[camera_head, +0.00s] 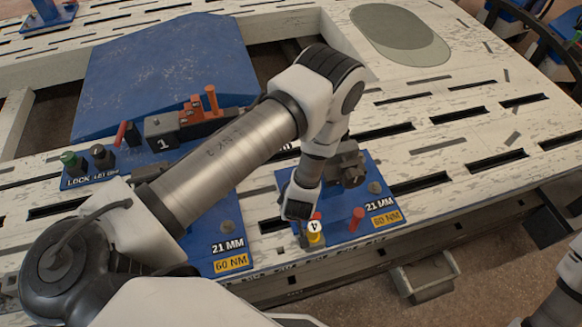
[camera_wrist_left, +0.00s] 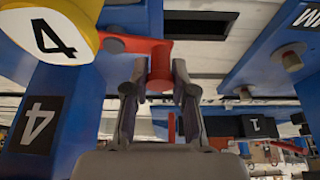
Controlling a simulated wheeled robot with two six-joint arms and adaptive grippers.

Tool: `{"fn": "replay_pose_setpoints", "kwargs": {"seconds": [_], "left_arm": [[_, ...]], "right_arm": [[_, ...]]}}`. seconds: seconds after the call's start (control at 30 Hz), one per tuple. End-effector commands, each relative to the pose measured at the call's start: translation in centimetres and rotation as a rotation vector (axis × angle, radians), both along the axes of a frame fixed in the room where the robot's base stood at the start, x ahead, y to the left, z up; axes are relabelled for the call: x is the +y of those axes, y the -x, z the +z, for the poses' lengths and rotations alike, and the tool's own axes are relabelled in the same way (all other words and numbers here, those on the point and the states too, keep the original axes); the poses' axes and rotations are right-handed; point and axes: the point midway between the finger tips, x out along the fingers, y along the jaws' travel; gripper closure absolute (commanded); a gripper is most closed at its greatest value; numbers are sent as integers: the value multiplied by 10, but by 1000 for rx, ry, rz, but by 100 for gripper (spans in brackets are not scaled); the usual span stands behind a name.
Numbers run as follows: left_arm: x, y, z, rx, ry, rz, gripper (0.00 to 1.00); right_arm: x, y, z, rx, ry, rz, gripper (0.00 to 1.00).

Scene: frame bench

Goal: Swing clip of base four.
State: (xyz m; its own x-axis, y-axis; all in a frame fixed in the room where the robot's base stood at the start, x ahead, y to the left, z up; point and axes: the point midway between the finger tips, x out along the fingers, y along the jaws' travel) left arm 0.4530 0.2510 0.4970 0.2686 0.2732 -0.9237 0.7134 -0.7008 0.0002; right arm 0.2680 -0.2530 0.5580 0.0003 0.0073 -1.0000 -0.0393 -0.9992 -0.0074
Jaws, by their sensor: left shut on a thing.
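Base four is a blue plate (camera_head: 335,232) near the bench's front edge, marked 21 MM and 60 NM. A yellow knob with a 4 (camera_head: 314,227) stands at its front left; it also shows in the left wrist view (camera_wrist_left: 45,38). My left gripper (camera_head: 300,210) reaches down over the plate just behind the knob. In the left wrist view its two fingers (camera_wrist_left: 160,80) close on the lower end of the red clip (camera_wrist_left: 150,48), which extends beside the yellow knob. In the head view the clip is mostly hidden. My right gripper is out of view.
A red peg (camera_head: 357,216) and a grey metal block (camera_head: 348,165) stand on the same plate. Station one (camera_head: 162,133) has an orange-red clamp (camera_head: 196,115) behind my left arm. A small open drawer (camera_head: 425,278) hangs below the bench edge.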

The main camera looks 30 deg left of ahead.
Motion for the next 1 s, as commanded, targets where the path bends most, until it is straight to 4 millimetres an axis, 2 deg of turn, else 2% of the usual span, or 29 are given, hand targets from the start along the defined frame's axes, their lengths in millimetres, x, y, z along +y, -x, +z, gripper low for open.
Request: {"fn": "replay_pose_setpoints", "kwargs": {"seconds": [0.6, 0.63, 0.67, 0.7, 1.0], "left_arm": [[-2, 2, -1, 3, 0, 48, 100], [-2, 3, -1, 3, 0, 47, 64], [-2, 2, -1, 2, 1, 47, 53], [-2, 2, 0, 2, 1, 47, 48], [-2, 2, 2, 0, 0, 47, 48]], "right_arm": [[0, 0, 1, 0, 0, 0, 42], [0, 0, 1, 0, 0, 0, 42], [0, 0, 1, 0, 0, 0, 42], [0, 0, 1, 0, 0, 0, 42], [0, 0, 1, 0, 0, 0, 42]]}}
